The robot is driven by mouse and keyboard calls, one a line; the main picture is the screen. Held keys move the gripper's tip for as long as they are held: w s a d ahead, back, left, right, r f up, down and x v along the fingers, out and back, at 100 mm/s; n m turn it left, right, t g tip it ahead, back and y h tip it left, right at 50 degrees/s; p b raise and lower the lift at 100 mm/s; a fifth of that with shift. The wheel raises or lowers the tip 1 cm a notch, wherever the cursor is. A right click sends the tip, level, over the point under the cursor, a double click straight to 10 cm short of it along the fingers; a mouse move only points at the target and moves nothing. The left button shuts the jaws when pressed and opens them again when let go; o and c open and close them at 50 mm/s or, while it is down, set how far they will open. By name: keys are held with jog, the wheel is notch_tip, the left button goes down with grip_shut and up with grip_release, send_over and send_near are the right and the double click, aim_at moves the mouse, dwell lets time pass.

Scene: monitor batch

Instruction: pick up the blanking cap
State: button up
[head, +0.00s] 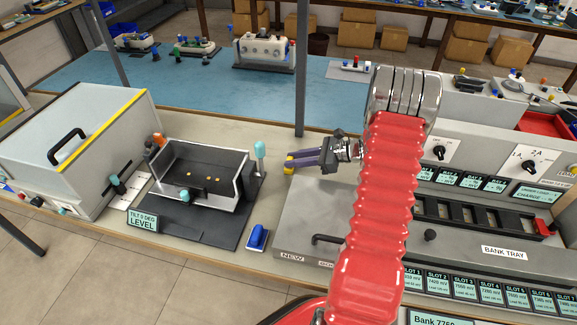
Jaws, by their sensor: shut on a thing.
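My gripper (291,162) is at the end of my arm, above the bench between the dark open tray and the bank tray unit. Its dark purple fingers point left and are shut on a small yellow piece (289,169) at their tips. This piece may be the blanking cap; it is too small and too covered by the fingers to tell its shape. The piece appears held clear of the bench. No other thing can be told for sure as the blanking cap.
A dark open tray (198,198) with small orange bits stands left, with a "TILT 0 DEG LEVEL" sign (143,221). A blue-topped block (258,237) lies in front. The bank tray unit (465,250) fills the right, partly behind my arm.

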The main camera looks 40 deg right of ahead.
notch_tip(320, 180, up, 10)
dwell(0.8)
jog(key=shift+s, duration=0.1)
dwell(0.7)
